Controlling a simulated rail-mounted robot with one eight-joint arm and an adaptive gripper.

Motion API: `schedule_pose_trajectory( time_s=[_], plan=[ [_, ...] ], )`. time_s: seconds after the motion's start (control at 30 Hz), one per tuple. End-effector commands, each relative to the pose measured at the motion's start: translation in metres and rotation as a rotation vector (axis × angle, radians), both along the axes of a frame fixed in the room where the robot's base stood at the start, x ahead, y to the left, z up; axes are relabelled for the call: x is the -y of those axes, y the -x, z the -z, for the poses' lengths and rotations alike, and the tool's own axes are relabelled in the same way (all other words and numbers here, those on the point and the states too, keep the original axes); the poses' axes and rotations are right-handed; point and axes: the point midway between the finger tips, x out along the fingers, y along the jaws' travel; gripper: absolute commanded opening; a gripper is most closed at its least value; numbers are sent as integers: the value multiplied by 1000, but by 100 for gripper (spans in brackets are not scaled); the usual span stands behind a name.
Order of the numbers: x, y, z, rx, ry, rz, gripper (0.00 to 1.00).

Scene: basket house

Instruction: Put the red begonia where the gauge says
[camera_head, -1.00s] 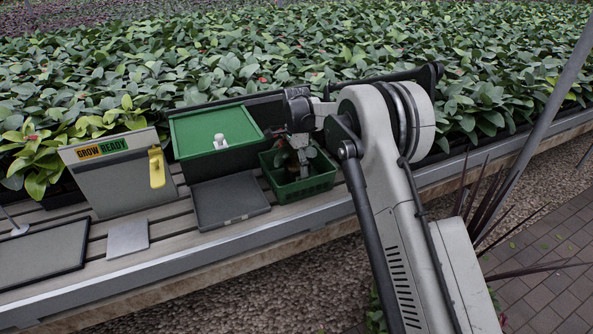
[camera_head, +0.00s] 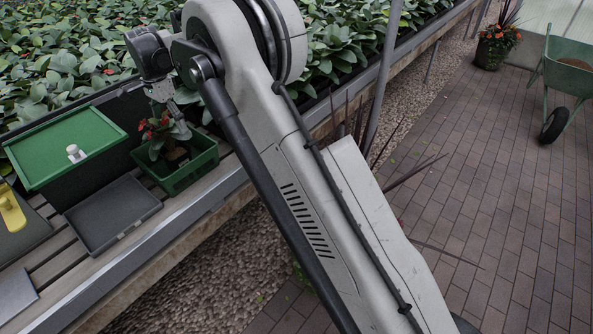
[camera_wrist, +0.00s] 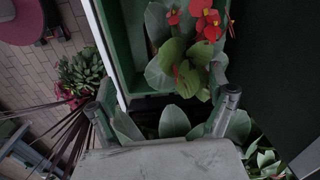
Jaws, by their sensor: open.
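The red begonia (camera_head: 158,132) stands in a green basket (camera_head: 185,176) on the slatted bench, with red flowers and green leaves. In the wrist view its red flowers (camera_wrist: 205,20) and leaves show inside the basket (camera_wrist: 122,45), near the top. My gripper (camera_head: 166,96) is at the begonia's upper leaves, beside the flowers. In the wrist view my gripper (camera_wrist: 165,108) is open, its two fingers wide apart with leaves between and beyond them. Only the yellow pointer (camera_head: 11,208) and a grey part of the gauge board show at the left edge; its lettering is out of view.
A dark box with a green lid (camera_head: 68,142) and white knob (camera_head: 76,153) stands left of the basket. An empty dark grey tray (camera_head: 113,214) lies before it. A light plate (camera_head: 14,294) lies at lower left. Dense plants fill the bench behind. A wheelbarrow (camera_head: 568,75) stands far right.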

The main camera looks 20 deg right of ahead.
Motion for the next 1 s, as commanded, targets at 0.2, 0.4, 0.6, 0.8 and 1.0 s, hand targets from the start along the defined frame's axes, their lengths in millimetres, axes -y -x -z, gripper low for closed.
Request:
schedule_pose_trajectory(
  time_s=[0.2, 0.4, 0.6, 0.8, 1.0],
  plan=[
    [38, 36, -61, 67, -8, -114, 88],
    [71, 78, -106, 132, -4, -224, 88],
    [102, 127, -141, 196, 11, -333, 88],
    [131, 181, -164, 260, 36, -441, 88],
    [157, 239, -176, 322, 72, -548, 88]
  ],
)
